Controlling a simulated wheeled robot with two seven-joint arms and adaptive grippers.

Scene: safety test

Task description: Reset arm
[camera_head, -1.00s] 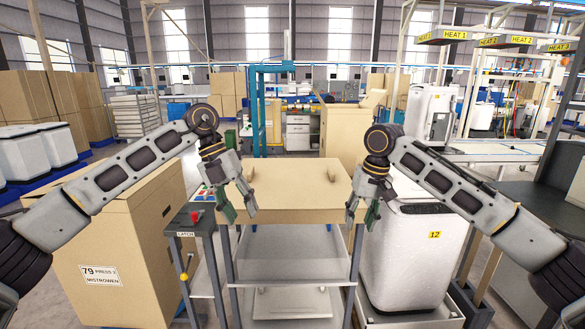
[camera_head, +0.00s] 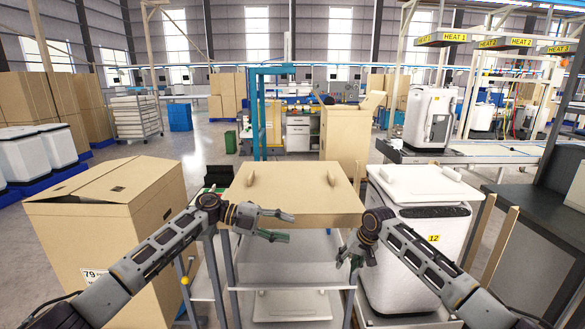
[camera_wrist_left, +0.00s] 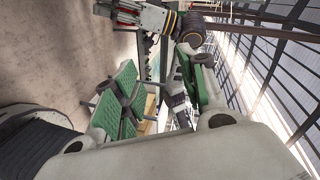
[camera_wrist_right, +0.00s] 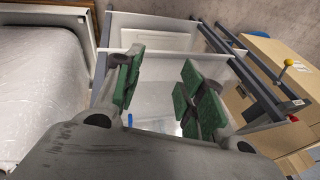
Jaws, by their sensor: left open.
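My left arm (camera_head: 165,255) reaches in from the lower left. Its gripper (camera_head: 288,227) points right, in front of the tan board's near edge, fingers apart and empty. In the left wrist view its green pads (camera_wrist_left: 160,90) stand apart, with my right arm beyond. My right arm (camera_head: 425,260) comes from the lower right. Its gripper (camera_head: 348,266) points down and left beside the cart's right side, fingers apart and empty. In the right wrist view a wide gap shows between its green pads (camera_wrist_right: 165,88). Neither gripper holds anything.
A cart (camera_head: 228,262) carries a tan board (camera_head: 292,193) with two handles. A large cardboard box (camera_head: 95,230) stands left. A white unit (camera_head: 395,270) marked 12, with a white lid (camera_head: 425,183), stands close at right. A dark bench (camera_head: 540,235) is farther right.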

